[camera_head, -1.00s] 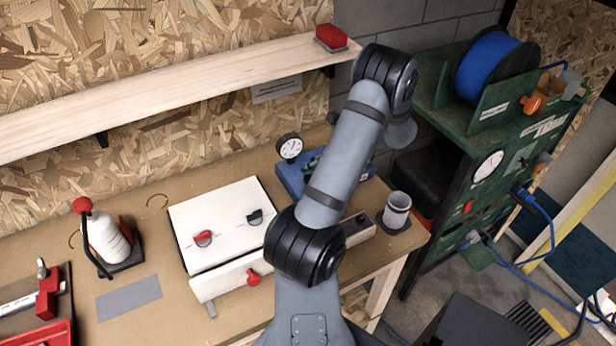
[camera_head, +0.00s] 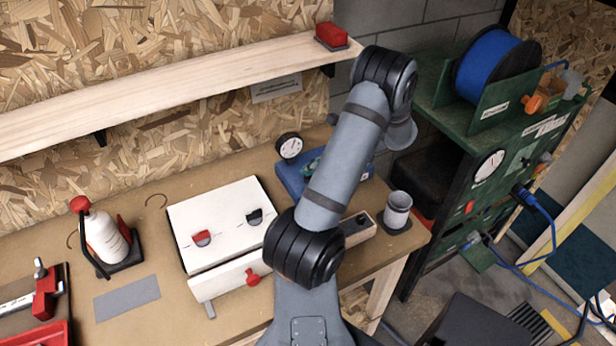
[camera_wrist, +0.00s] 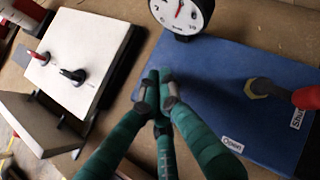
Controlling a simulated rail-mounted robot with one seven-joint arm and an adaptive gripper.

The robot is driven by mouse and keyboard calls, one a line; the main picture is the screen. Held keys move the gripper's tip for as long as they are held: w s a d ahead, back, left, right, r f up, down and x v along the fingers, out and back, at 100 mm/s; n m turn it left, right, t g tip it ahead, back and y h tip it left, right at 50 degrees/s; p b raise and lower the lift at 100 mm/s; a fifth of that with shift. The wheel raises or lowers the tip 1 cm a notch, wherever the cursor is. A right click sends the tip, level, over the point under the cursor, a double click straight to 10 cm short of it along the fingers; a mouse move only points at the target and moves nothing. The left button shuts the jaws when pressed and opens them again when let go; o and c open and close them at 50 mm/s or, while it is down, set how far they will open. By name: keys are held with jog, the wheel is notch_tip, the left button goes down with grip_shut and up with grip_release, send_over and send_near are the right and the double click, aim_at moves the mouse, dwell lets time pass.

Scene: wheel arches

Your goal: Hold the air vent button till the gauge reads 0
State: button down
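A blue board (camera_wrist: 225,75) lies on the bench; it also shows in the head view (camera_head: 289,177), partly behind my arm. A white round gauge (camera_wrist: 182,14) with a red needle stands at its back edge, also in the head view (camera_head: 289,146); its exact reading is too small to tell. A red-handled valve (camera_wrist: 305,97) sits beside "Shut" and "Open" labels. My gripper (camera_wrist: 159,88), with green fingers, is shut, its tips together over the board's left part. I cannot tell whether they touch it. No button shows clearly; the fingers may cover it.
A white box with red and black knobs (camera_head: 225,215) stands left of the board. A cup (camera_head: 397,208) stands to the right. A shelf (camera_head: 200,80) runs above the bench. A green cabinet (camera_head: 530,135) with another gauge (camera_head: 489,165) stands at the right.

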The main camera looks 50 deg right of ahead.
jog(key=shift+f+b, duration=0.5)
dwell(0.4)
jog(key=shift+r, duration=0.1)
dwell(1.8)
jog(key=shift+r+p, duration=0.65)
jog(key=shift+r, duration=0.2)
jog(key=shift+r+p, duration=1.8)
jog(key=shift+r, duration=0.75)
